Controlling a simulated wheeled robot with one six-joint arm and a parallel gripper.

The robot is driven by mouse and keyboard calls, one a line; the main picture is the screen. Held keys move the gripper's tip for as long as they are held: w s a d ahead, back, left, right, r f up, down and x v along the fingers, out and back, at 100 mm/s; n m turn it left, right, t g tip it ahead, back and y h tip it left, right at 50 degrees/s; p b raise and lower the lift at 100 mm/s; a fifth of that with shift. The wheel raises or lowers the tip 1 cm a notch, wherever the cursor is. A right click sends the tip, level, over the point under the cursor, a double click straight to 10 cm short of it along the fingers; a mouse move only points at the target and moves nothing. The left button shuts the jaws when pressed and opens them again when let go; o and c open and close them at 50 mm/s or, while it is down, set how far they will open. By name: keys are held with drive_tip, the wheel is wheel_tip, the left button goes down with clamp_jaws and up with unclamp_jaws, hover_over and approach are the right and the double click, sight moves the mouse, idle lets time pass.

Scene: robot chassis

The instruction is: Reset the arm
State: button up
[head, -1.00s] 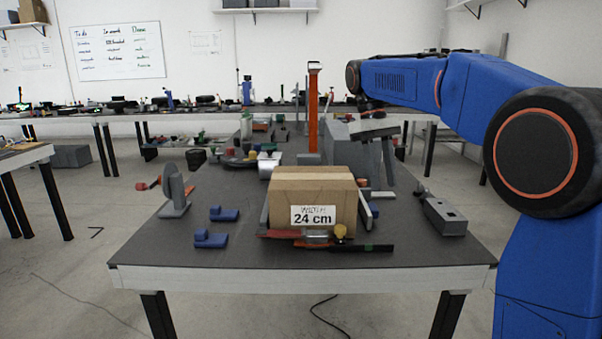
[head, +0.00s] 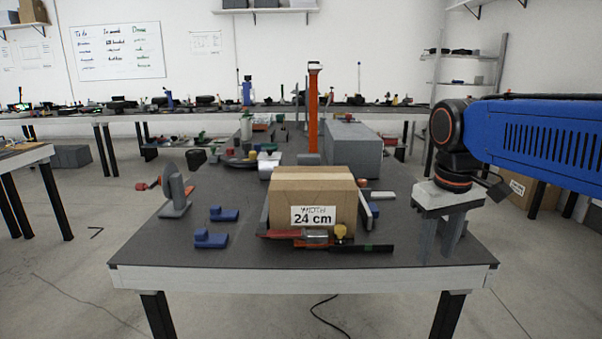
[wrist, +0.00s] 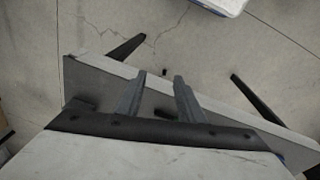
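My gripper (head: 438,245) hangs over the right edge of the dark table (head: 200,255) in the head view, with its fingers pointing down. In the wrist view its two grey fingers stand apart, with a clear gap (wrist: 160,85) between them and nothing held. The blue arm (head: 545,140) reaches in from the right. The fingers overlap the table edge in the wrist view; I cannot tell how high they are above it.
A cardboard box marked 24 cm (head: 318,195) stands at the table's middle, left of my gripper. Blue parts (head: 211,239) lie to its left. A large grey block (head: 352,148) and an orange post (head: 313,112) stand behind.

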drive_tip(key=s+d+f+m+t, duration=0.2)
drive_tip(key=s+f+t, duration=0.1)
drive_tip(key=s+f, duration=1)
drive_tip(key=shift+f+m+t, duration=0.2)
drive_tip(key=shift+m+t, duration=0.1)
drive_tip(key=shift+m, duration=0.1)
